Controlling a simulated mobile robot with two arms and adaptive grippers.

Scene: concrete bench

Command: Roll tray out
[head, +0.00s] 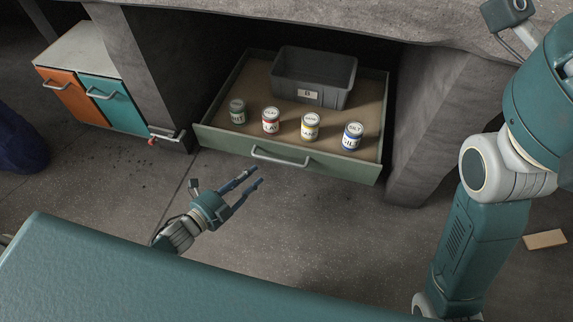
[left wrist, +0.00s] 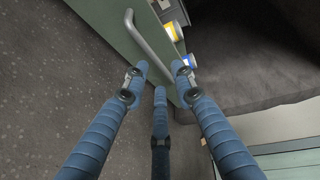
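A green pull-out tray (head: 227,136) stands partly out from under the concrete bench. It has a metal bar handle (head: 280,158) on its front, which also shows in the left wrist view (left wrist: 152,40). A grey bin (head: 300,82) with a label and several labelled cans sit in the tray; one is the red-labelled can (head: 271,122). My left gripper (head: 253,176) is open and empty, in front of and below the handle, apart from it. In the left wrist view the open fingers (left wrist: 157,70) point toward the tray front. My right gripper is not visible; only my right arm shows.
The concrete bench (head: 440,125) has a thick leg on each side of the tray. A small cabinet with orange (head: 60,95) and teal (head: 112,102) doors stands at the left. A flat tan piece (head: 545,240) lies on the floor at right. The floor before the tray is clear.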

